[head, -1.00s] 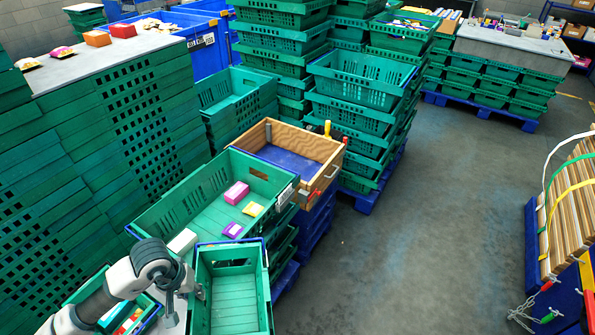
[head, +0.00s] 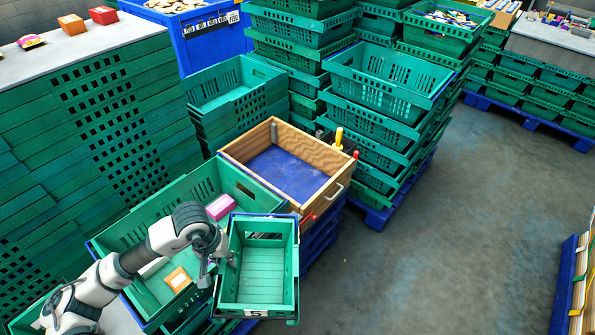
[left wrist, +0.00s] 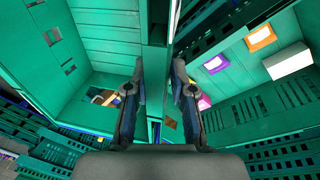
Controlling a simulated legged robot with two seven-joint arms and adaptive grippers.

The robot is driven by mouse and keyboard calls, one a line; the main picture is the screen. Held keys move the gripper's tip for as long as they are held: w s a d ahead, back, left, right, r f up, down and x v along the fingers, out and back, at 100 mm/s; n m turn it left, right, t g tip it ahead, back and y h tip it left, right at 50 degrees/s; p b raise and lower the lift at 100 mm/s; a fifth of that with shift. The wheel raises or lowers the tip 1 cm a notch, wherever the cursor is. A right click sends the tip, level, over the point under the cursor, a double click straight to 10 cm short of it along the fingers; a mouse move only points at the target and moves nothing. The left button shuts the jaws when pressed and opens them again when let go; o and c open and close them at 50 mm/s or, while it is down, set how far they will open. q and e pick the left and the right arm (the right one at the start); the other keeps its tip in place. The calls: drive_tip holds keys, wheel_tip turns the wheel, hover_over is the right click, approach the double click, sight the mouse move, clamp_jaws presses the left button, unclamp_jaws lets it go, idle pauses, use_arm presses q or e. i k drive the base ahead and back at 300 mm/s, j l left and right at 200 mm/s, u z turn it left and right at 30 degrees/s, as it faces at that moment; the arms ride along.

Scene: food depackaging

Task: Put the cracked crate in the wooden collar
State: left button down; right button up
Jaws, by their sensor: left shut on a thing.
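An empty green crate (head: 263,272) hangs at my left gripper, over the right side of a larger green crate. I cannot make out a crack in it. My left gripper (head: 226,262) is shut on its left wall. In the left wrist view the two fingers (left wrist: 157,95) straddle the wall, with the held crate (left wrist: 108,45) to the left. The wooden collar (head: 322,198), a square frame of boards around a blue floor, stands behind and slightly right of the held crate. No crate is inside it. My right gripper is not in view.
The larger green crate (head: 105,243) holds a pink box (head: 220,207) and an orange-and-white packet (head: 178,279). Tall green crate stacks stand left and behind the collar. Yellow- and red-handled tools (head: 339,138) are at its back right. Grey floor (head: 440,250) is open to the right.

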sight(290, 184)
drive_tip(key=i+l, duration=0.85)
drive_tip(key=l, duration=0.25)
